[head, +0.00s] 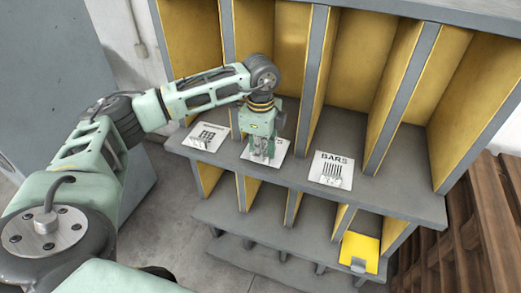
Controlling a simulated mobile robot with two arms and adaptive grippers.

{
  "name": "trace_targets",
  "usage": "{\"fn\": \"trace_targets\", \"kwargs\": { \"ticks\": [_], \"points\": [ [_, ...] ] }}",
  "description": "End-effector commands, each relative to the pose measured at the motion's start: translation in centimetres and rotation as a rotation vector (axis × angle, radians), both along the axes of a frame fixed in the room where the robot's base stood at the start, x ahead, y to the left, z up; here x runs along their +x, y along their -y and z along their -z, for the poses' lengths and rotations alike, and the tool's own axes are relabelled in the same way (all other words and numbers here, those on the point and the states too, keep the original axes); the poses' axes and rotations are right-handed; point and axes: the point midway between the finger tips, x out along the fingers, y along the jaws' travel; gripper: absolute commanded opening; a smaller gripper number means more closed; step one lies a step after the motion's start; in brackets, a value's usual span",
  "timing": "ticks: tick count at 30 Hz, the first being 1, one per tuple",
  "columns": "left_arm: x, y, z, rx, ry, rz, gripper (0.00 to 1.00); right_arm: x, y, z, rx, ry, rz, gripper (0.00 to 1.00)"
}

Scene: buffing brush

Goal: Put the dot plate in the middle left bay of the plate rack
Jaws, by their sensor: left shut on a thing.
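My left gripper (262,155) points down over the middle white plate (247,155) on the rack's ledge and is shut on it. The gripper hides most of its print; only the end of a label shows. It is likely the dot plate, as the left plate shows a grid and the right one bars. The plate rack (415,192) is grey with yellow-walled bays. Tall bays stand above the ledge and a row of smaller bays lies below it. The left bay of that row (209,176) looks empty. My right gripper is out of view.
A white grid plate (207,136) lies left of the gripper and a white BARS plate (331,170) lies right. A yellow plate (359,252) with a grey handle sits in a lower right bay. Brown slatted wood (480,225) stands at right. Open floor (175,225) lies front left.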

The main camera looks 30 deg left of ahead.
Motion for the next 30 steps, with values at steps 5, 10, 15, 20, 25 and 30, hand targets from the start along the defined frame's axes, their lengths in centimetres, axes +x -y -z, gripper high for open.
{"fn": "trace_targets", "kwargs": {
  "ticks": [5, 10, 15, 20, 25, 30],
  "points": [
    [0.0, 0.0, 1.1, -0.001, 0.001, 0.001, 0.00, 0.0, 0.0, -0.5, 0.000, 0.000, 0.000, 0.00],
    [0.0, 0.0, 1.1, -0.001, 0.002, 0.001, 0.00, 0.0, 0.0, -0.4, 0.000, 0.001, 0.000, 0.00],
    [0.0, 0.0, 1.2, -0.001, 0.001, 0.001, 0.14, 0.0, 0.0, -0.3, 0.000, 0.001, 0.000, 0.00],
    [0.0, 0.0, 1.2, -0.001, 0.001, 0.001, 0.28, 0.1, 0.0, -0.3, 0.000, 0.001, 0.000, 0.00],
    [0.0, 0.0, 1.2, -0.001, 0.001, 0.001, 0.28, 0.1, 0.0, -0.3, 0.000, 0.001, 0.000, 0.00],
    [0.0, 0.0, 0.9, -0.001, 0.002, 0.001, 0.28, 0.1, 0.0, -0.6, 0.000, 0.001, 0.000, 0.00]
  ]
}}
